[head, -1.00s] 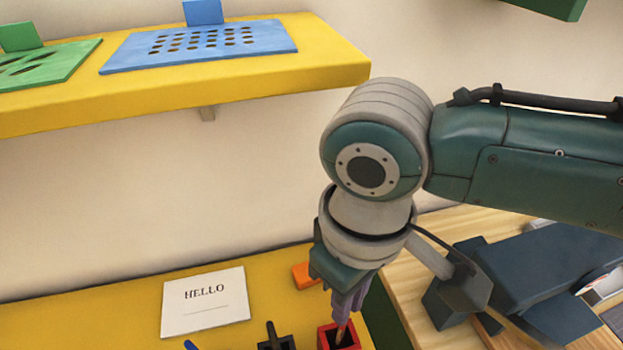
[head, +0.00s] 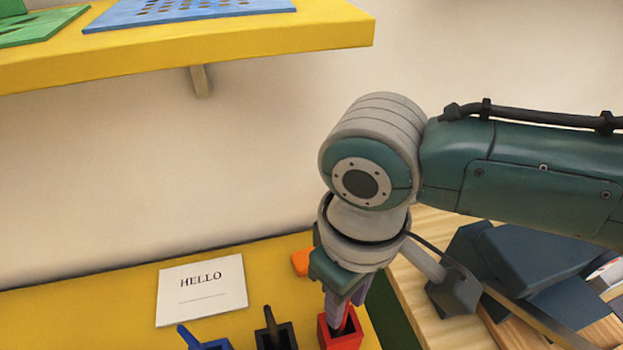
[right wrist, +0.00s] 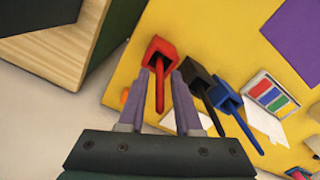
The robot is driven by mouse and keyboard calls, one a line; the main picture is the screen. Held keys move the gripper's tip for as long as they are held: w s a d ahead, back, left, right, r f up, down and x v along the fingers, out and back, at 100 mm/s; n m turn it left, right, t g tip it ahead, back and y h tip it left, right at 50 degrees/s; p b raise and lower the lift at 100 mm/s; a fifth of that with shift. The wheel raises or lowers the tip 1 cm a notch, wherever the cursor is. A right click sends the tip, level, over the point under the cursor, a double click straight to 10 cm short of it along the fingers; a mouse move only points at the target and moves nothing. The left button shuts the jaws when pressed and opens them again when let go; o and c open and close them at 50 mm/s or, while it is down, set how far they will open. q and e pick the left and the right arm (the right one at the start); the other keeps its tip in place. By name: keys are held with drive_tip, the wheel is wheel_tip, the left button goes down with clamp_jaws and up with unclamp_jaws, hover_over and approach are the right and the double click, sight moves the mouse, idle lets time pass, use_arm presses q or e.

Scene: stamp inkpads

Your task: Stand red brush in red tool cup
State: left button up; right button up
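The red tool cup (head: 341,338) stands on the yellow table at the bottom of the head view. It also shows in the right wrist view (right wrist: 167,50). The red brush (right wrist: 160,92) stands in the red cup, its handle sticking out toward the right wrist camera. My right gripper (right wrist: 160,76) is open, its purple fingers on either side of the brush handle with gaps visible. In the head view the right gripper (head: 344,304) points down at the cup and mostly hides the brush. My left gripper is not in view.
A black cup (head: 276,340) with a black brush and a blue cup (head: 217,345) with a blue brush stand left of the red cup. A HELLO card (head: 203,300) and an orange block (head: 300,262) lie behind. A yellow shelf (head: 220,52) hangs above.

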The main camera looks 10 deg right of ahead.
drive_tip(key=shift+o, duration=0.9)
wheel_tip(320, 180, up, 9)
drive_tip(key=shift+p, duration=1.05)
drive_tip(key=shift+r, duration=0.5)
